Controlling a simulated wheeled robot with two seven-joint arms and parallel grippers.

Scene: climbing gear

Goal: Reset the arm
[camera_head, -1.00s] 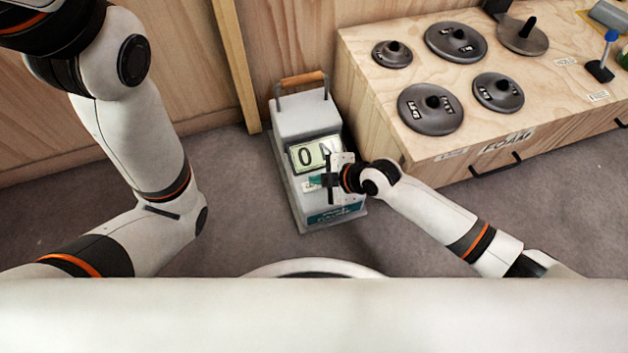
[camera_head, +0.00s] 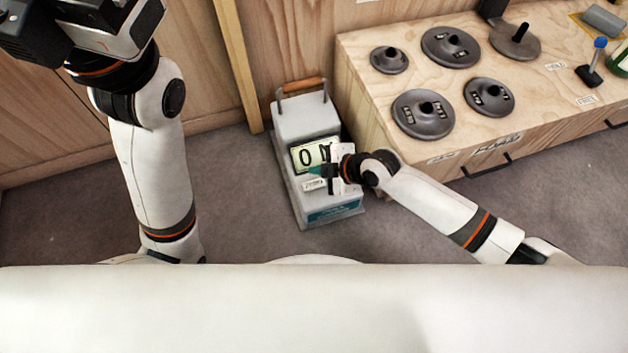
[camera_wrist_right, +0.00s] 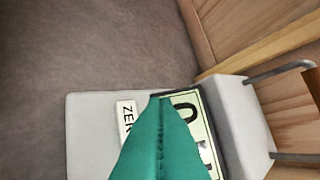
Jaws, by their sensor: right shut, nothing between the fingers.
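My right gripper (camera_head: 317,171) is shut and empty, over the front of a grey scale-like box (camera_head: 305,122). In the right wrist view its green fingers (camera_wrist_right: 160,98) are together, between a label reading "ZER..." (camera_wrist_right: 126,122) and the lit display (camera_wrist_right: 203,135). I cannot tell whether the fingertips touch the box. The display (camera_head: 306,157) shows a 0; the gripper hides part of the rest. My left arm is raised at the left; its wrist end shows at the top left edge, and its fingers cannot be made out.
A wooden bench with drawers (camera_head: 385,140) stands at the right, holding several dark round weights (camera_head: 423,114) and a blue-topped stand (camera_head: 592,65). The box has a wooden handle (camera_head: 302,86). A wooden wall is behind; grey carpet (camera_head: 240,210) is open to the left.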

